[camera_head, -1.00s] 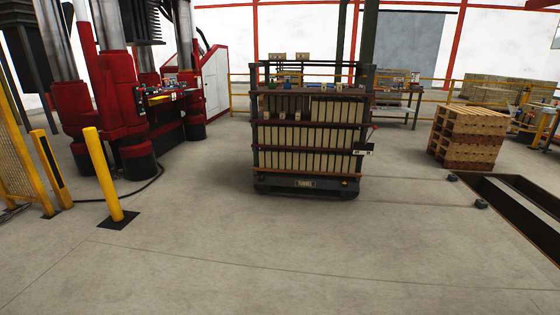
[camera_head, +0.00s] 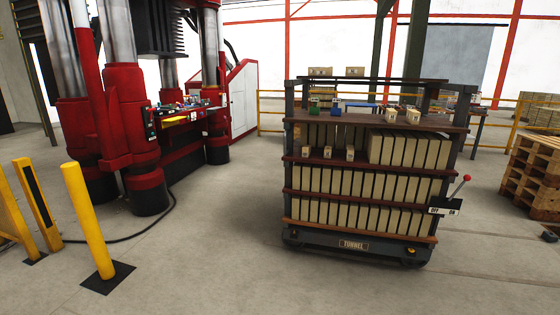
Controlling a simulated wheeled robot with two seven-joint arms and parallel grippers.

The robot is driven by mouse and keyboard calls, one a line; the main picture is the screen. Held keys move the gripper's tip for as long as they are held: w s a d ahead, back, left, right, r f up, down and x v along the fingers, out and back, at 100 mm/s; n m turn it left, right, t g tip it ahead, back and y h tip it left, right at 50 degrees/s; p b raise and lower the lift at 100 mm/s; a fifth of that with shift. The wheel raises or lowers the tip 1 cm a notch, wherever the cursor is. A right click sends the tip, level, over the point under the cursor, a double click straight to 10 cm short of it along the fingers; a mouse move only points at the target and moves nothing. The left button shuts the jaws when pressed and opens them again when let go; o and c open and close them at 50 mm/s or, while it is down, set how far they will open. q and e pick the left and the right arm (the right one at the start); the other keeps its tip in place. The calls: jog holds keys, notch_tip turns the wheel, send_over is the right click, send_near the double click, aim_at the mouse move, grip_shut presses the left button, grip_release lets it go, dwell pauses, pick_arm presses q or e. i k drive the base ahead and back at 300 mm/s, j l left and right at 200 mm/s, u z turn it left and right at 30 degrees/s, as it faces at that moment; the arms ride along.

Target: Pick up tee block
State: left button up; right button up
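A wheeled rack cart (camera_head: 362,245) marked "TUNNEL" stands right of centre, its shelves filled with rows of beige bricks (camera_head: 360,185). Several small pieces stand on its top shelf: a green one (camera_head: 314,106), a blue one (camera_head: 336,107) and some beige blocks (camera_head: 391,115). Small beige blocks (camera_head: 328,153) also sit on the shelf below, and two (camera_head: 320,71) on the upper bar. I cannot tell which one is the tee block at this size. Neither of my grippers is in view.
A red press (camera_head: 110,130) with a small table of coloured items (camera_head: 190,112) stands at the left. A yellow post (camera_head: 88,220) is at the front left. A lever with a red knob (camera_head: 467,178) sticks out from the cart's right side. Wooden pallets (camera_head: 535,175) are at the right. The floor ahead is clear.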

aim_at(335, 111)
jog(key=i+z, duration=0.15)
jog(key=i, duration=0.3)
jog(key=i+j+z, duration=0.15)
jog(key=i, duration=0.3)
jog(key=i+j+z, duration=0.15)
jog(key=i, duration=0.3)
jog(key=i+j+z, duration=0.1)
jog(key=i, duration=0.3)
